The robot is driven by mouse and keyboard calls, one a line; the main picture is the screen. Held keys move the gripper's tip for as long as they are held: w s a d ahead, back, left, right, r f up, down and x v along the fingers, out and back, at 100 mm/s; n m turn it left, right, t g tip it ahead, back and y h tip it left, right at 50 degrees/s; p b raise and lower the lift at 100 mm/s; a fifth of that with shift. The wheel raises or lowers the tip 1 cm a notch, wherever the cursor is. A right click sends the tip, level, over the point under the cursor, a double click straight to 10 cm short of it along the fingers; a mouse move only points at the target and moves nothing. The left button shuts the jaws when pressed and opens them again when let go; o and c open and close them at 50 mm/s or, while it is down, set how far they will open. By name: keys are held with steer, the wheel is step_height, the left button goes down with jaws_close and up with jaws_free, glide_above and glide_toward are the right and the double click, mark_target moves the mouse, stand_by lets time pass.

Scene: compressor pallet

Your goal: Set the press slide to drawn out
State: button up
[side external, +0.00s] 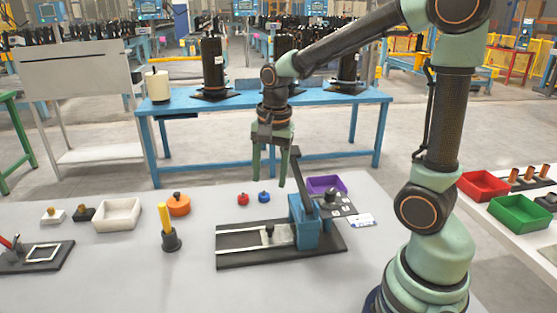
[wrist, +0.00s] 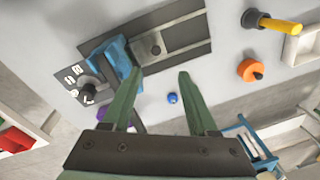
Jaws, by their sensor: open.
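The press has a blue body (side external: 304,232) with a dark lever, on a black base plate (side external: 232,262). The body also shows in the wrist view (wrist: 124,62). My gripper (side external: 269,182) points down above the table behind the press, open and empty, apart from the knob. Both fingers also show in the wrist view (wrist: 160,74).
A blue knobbed piece (side external: 264,197) and a red one (side external: 243,199) lie behind the press. A purple tray (side external: 327,184) is behind right. A yellow-handled tool (side external: 169,230), orange disc (side external: 178,205) and white tray (side external: 118,214) stand left.

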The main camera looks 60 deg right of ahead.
mark_target(270, 226)
steer(key=f+m, duration=0.1)
steer(key=f, duration=0.4)
steer(key=w+d+f+m, duration=0.1)
steer(key=f, duration=0.4)
steer(key=f+m+g, duration=0.1)
steer(key=f, duration=0.4)
steer(key=shift+w+d+f+m, duration=0.1)
steer(key=shift+w+d+m, duration=0.1)
steer(key=shift+m, duration=0.2)
jaws_close()
stand_by(0.9)
